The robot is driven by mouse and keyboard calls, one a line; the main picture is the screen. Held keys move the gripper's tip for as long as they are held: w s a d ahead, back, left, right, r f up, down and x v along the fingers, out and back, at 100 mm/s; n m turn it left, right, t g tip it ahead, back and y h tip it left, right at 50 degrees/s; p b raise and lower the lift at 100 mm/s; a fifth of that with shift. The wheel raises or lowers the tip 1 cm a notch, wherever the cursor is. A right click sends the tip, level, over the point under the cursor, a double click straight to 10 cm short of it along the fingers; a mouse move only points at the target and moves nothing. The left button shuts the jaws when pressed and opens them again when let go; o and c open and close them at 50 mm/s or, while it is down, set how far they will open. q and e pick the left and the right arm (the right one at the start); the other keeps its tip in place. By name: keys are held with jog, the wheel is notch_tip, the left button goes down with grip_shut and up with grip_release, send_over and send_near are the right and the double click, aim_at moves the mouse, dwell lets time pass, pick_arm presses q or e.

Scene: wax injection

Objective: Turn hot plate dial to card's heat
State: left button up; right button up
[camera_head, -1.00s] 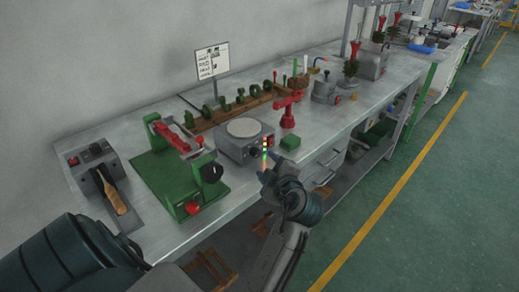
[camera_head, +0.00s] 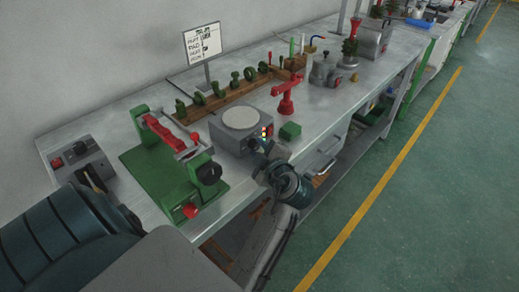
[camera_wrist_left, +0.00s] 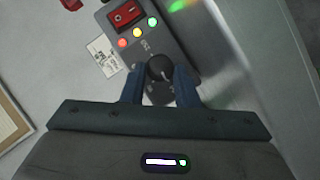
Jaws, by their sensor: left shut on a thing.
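The hot plate (camera_head: 229,139) is a grey box with a round pale top on the bench. Its black dial (camera_wrist_left: 159,68) shows in the left wrist view, between the blue fingers of my left gripper (camera_wrist_left: 159,82). The gripper is shut on the dial. In the head view my left gripper (camera_head: 260,158) is at the front of the hot plate and hides the dial. My right gripper is out of view.
A green clamp press (camera_head: 160,170) stands left of the hot plate, and a red-armed stand (camera_head: 286,104) stands to its right. A small green block (camera_head: 290,131) is close to the gripper. A wooden rack (camera_head: 225,97) holding green pieces lies behind.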

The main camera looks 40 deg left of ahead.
pick_arm(q)
jog(key=shift+r, duration=0.1)
jog(key=shift+m+g+p, duration=0.3)
jog(key=shift+m, duration=0.1)
jog(key=m, duration=0.1)
jog(key=m+g+p, duration=0.2)
jog(key=shift+w+r+h, duration=0.25)
jog(key=shift+w+h, duration=0.05)
jog(key=shift+h, duration=0.1)
jog(key=shift+p, duration=0.4)
jog(key=shift+m+g, duration=0.4)
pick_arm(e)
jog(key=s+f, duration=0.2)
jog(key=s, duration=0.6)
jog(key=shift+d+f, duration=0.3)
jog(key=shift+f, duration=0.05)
pick_arm(q)
jog(key=shift+f, duration=0.1)
jog(key=o, duration=1)
